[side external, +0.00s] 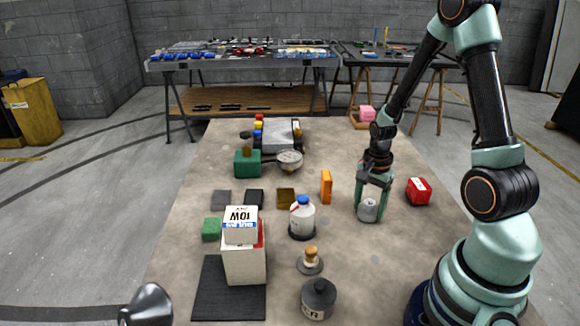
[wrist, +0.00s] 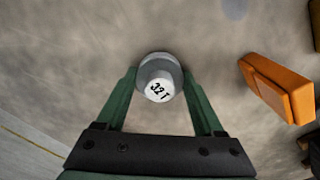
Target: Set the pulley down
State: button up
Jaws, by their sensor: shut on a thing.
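The pulley (side external: 369,209) is a small grey cylinder with a pale top, and the wrist view shows "32 T" on that top (wrist: 159,90). My gripper (side external: 372,212) points down at the right of the table, its green fingers on either side of the pulley. In the wrist view my gripper (wrist: 162,90) is shut on the pulley, which looks upright. The pulley is at or just above the table surface; I cannot tell whether it touches.
An orange block (side external: 326,186) stands left of my gripper and a red box (side external: 418,191) right of it. A white bottle with a blue cap (side external: 302,220), a wooden-knobbed piece (side external: 310,262) and a dark jar (side external: 318,298) stand further left. The table (side external: 372,262) is bare in front.

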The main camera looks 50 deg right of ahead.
aim_at(369, 202)
jog(key=shift+f, duration=0.25)
jog(key=o, duration=1.5)
jog(key=shift+r, duration=0.1)
notch_tip(369, 202, up, 12)
jog(key=a+r+n+t, duration=0.5)
jog(key=a+r+n, duration=0.7)
jog(key=a+n, duration=0.5)
jog(key=shift+r+n+t, duration=0.3)
jog(key=shift+r+n, duration=0.05)
jog(key=shift+n, duration=0.15)
jog(key=shift+w, duration=0.1)
